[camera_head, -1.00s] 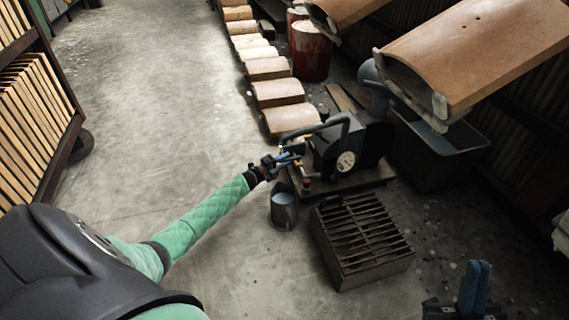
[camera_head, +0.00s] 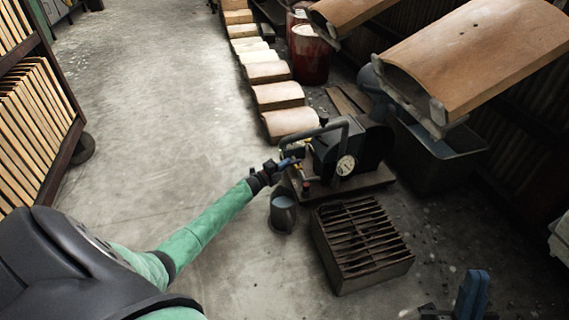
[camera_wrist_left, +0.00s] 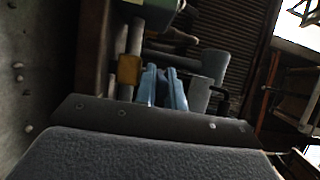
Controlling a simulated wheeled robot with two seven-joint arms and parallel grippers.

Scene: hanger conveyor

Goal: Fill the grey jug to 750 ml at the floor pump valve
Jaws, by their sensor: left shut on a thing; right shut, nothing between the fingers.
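The grey jug (camera_head: 283,213) stands upright on the floor, just left of the pump (camera_head: 345,150). Its inside looks bluish; I cannot read a level. The pump has a round white dial and small red and yellow fittings at its near left side. My left gripper (camera_head: 291,161) is at these fittings, above the jug, shut on what looks like the valve handle, which the fingers mostly hide. In the left wrist view, the blue fingers (camera_wrist_left: 163,87) are beside a yellow fitting (camera_wrist_left: 129,69). My right gripper (camera_head: 473,292) is shut and empty at the lower right.
A slatted metal grate box (camera_head: 362,240) stands in front of the pump. A dark trough (camera_head: 440,145) stands behind it to the right, under curved tan panels (camera_head: 485,50). A row of tan blocks (camera_head: 278,96) lines the floor. Open floor (camera_head: 165,120) lies to the left.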

